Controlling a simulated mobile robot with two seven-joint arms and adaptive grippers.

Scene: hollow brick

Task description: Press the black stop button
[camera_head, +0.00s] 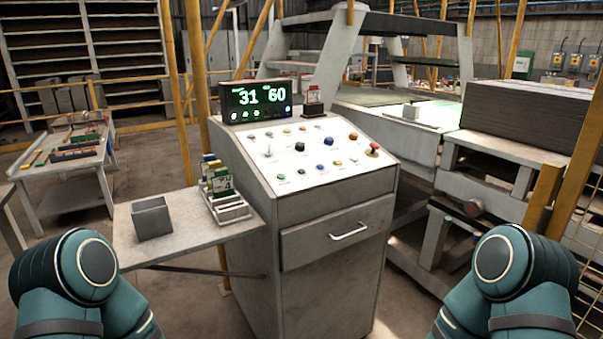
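A large black button (300,147) sits near the middle of the white sloping panel (270,176) on a grey control console (337,210). A blue button (328,141) is just right of it. A smaller dark button (302,171) lies lower on the panel. Labels by the buttons are too small to read. Only teal links of my two arms show, at the lower left and lower right, apart from the console. Neither gripper is in view.
A lit screen (257,100) reading 31 and 60 stands at the panel's back. A red-topped button (373,149) is at its right edge. A side shelf (190,237) juts left with a grey bin (152,218) and a card rack (226,207). Machinery with stacked boards (525,118) stands right.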

